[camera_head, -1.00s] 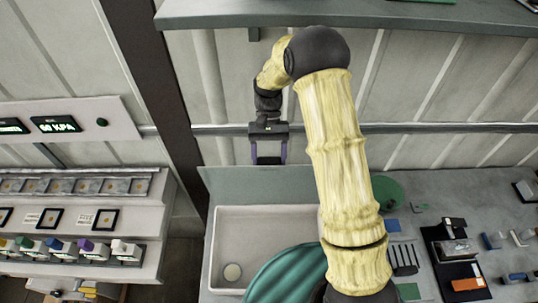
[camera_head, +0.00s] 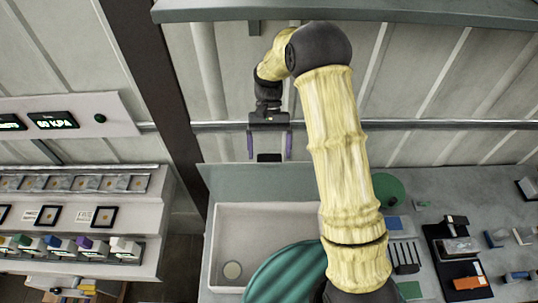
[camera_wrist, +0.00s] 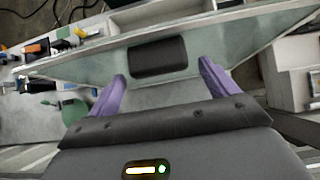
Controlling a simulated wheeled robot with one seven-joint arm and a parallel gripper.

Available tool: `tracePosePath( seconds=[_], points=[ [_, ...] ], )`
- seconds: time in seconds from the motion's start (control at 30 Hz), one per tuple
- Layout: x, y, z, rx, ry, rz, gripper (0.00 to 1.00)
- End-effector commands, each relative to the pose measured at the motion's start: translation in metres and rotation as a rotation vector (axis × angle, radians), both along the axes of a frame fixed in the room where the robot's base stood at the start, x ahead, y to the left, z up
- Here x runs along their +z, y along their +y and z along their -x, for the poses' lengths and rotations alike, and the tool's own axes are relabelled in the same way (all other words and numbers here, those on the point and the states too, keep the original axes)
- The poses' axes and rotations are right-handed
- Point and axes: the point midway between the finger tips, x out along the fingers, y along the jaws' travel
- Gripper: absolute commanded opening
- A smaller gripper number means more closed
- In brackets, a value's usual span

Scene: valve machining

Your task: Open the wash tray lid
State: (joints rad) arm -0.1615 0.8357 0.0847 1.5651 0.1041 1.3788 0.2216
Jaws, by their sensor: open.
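The wash tray lid (camera_head: 225,183) is a grey-green panel standing raised along the back edge of the white wash tray (camera_head: 222,222). The tray's inside is in view, with a small round pale disc (camera_head: 232,270) at its bottom left. The lid's black handle (camera_wrist: 158,57) shows in the wrist view on the lid's face, near its upper edge in the head view. My gripper (camera_head: 269,154) is above the lid, with its purple fingers spread wide. In the wrist view the fingers (camera_wrist: 162,70) stand either side of the handle, with gaps, and hold nothing.
A green ribbed round thing (camera_head: 285,278) overlaps the tray's front right in the head view. Tools and small parts, with a black holder (camera_head: 455,250), lie on the bench at right. A shelf unit (camera_head: 75,215) stands left. A metal rail (camera_head: 420,127) runs along the wall behind.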

Motion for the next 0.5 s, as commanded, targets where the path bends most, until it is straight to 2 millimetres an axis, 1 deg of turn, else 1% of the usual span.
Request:
tracePosePath(
  seconds=[0.1, 0.3, 0.5],
  points=[
    [0.010, 0.000, -0.013, -0.001, -0.006, -0.001, 0.85],
    [0.031, -0.001, -0.030, 0.000, -0.003, 0.002, 0.85],
    [0.042, -0.002, -0.036, 0.000, 0.001, 0.002, 0.85]
  ],
)
